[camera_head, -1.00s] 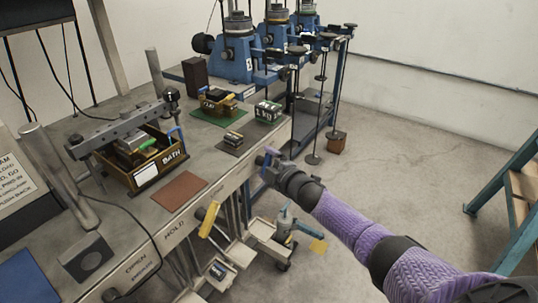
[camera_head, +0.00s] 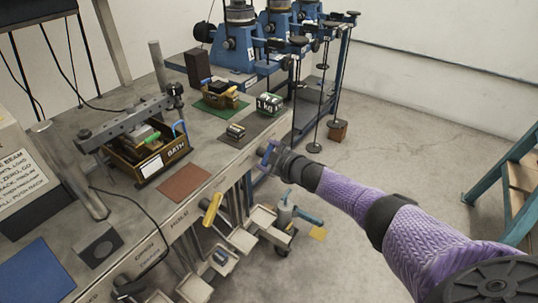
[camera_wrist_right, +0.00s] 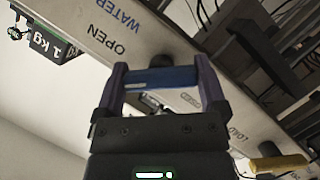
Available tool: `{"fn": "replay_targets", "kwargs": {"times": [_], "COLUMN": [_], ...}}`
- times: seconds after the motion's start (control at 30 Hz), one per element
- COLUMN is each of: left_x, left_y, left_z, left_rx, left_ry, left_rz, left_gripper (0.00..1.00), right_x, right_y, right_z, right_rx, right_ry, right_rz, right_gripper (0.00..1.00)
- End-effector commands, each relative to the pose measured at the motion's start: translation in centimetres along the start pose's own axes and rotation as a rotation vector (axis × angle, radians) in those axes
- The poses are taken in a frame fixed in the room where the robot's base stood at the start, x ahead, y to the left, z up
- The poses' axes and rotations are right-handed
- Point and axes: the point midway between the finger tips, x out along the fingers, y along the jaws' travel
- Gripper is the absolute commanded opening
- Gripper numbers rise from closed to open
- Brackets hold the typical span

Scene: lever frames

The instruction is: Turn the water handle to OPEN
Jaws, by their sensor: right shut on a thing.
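The water handle is a blue bar (camera_wrist_right: 160,77) on the front face of the bench. In the right wrist view it lies between the two purple fingers of my right gripper (camera_wrist_right: 160,88), which is shut on it. In the head view my right gripper (camera_head: 268,156) is at the bench's front edge and hides most of the handle. The blue WATER label (camera_wrist_right: 121,12) and dark OPEN label (camera_wrist_right: 105,40) are on the bench face beside the gripper. The handle's pivot is hard to make out. My left gripper is not in view.
A yellow handle (camera_head: 213,207) sticks out of the bench front to the left of my right gripper. Several trays (camera_head: 221,257) hang below. A BATH box (camera_head: 148,162), a brown mat (camera_head: 185,181) and a 1 kg weight (camera_head: 269,103) are on the bench.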

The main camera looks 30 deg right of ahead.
Motion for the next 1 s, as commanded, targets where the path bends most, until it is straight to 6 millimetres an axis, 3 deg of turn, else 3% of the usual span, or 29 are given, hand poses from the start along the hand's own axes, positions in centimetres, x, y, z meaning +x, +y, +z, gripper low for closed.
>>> {"fn": "replay_targets", "kwargs": {"times": [0.27,0.3,0.63,1.0], "left_x": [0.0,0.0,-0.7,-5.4], "left_y": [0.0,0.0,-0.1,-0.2], "left_z": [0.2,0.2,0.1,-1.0], "left_rx": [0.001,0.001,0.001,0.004], "left_ry": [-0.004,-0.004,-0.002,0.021], "left_rz": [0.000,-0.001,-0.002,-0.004], "left_gripper": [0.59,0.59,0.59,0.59], "right_x": [0.0,0.0,-0.7,-7.3], "right_y": [-0.1,-0.1,0.1,0.3], "right_z": [0.1,0.1,-0.1,-0.3], "right_rx": [0.003,0.003,0.002,0.003], "right_ry": [-0.001,-0.001,0.000,-0.001], "right_rz": [-0.001,-0.001,-0.001,-0.003], "right_gripper": [0.32,1.00,1.00,1.00]}}
